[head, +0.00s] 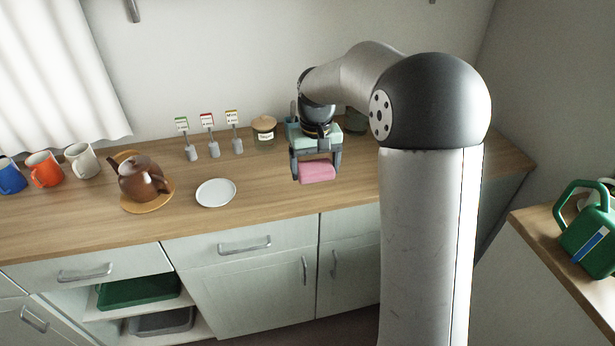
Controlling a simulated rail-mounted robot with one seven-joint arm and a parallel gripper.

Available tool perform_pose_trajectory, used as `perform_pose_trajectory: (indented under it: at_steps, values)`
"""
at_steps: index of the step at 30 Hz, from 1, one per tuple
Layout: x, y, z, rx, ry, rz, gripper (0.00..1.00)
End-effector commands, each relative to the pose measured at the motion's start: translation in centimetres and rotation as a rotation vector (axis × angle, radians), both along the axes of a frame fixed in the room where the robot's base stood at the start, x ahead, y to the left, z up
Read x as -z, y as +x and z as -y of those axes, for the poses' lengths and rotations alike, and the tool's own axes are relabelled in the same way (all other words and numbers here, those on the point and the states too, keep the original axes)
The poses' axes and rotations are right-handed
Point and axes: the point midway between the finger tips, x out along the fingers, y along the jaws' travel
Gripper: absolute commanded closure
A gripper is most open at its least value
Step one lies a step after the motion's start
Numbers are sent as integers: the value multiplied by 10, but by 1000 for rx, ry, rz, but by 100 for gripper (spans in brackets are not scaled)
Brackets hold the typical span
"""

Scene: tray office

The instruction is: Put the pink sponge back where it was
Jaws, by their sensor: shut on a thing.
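The pink sponge (317,172) is between the fingers of my gripper (316,175), which is shut on it. The gripper points down over the wooden counter, right of the white plate. The sponge looks held above the counter near its front edge, but the exact height is hard to tell. My arm and gripper hide part of the counter behind them.
A white plate (216,193), a brown teapot (143,178) and several mugs stand to the left. Label stands and a lidded jar (264,130) line the back. A green watering can (588,236) is on the right surface. The front counter (265,205) is clear.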

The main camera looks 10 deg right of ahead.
Motion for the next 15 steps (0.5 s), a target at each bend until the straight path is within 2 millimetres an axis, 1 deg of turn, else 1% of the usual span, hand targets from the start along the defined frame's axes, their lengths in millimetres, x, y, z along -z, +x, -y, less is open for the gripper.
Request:
perform_pose_trajectory:
  at_steps: [1,5,6,10,12,15]
  values:
    - [4,14,2,1,2,-4,48]
    - [18,46,5,1,2,-4,48]
    - [27,53,6,1,1,-5,48]
    - [52,72,9,1,2,-4,48]
    - [61,80,10,2,2,-2,48]
    - [69,87,10,1,1,0,48]
